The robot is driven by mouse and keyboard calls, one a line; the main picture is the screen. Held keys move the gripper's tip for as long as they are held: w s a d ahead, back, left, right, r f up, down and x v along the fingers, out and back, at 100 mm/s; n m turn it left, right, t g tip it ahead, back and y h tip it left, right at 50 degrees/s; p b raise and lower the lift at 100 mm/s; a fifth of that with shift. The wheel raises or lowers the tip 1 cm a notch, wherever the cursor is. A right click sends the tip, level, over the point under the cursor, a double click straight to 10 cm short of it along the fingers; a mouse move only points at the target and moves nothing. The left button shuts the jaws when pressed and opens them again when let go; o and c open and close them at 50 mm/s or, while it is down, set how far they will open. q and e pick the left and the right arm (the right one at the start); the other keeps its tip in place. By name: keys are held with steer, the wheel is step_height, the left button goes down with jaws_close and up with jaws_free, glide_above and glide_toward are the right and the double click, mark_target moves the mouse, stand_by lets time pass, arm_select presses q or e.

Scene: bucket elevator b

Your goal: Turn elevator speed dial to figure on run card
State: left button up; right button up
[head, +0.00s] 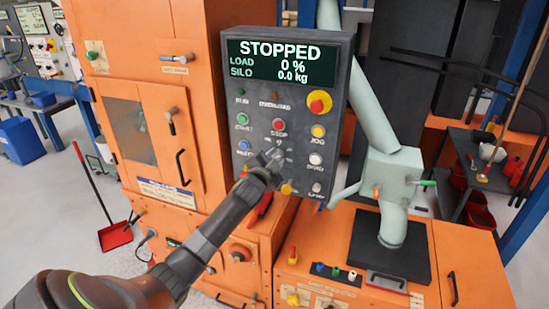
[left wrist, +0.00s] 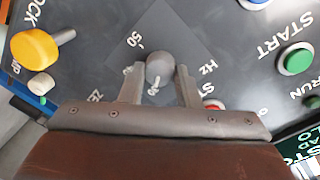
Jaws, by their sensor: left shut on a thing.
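The grey control box (head: 342,105) stands in the middle of the head view. Its screen (head: 282,62) reads STOPPED, LOAD 0 %, SILO 0.0 kg. My left gripper (head: 270,160) reaches its lower face and largely hides the speed dial there. In the left wrist view the grey dial knob (left wrist: 159,69) sits between the two fingers of my left gripper (left wrist: 160,82), which is shut on it. Scale marks 50 and 25 and the letters Hz show around the knob; its exact setting is unclear. I cannot make out a run card. My right gripper is not in view.
Near the dial are a green start button (head: 242,119), a red stop button (head: 278,125), a yellow jog button (head: 318,131) and a red emergency button (head: 319,102). The yellow knob (left wrist: 35,49) is close to the left gripper. An orange cabinet (head: 140,80) stands left.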

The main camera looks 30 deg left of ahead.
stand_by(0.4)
arm_select(q)
steer(key=o, duration=1)
steer(key=shift+c, duration=0.2)
steer(key=shift+s+d+f, duration=0.1)
steer(key=shift+s, duration=0.35)
steer(key=b+v, duration=0.4)
steer(key=v, duration=1.2)
steer(key=shift+s, duration=0.25)
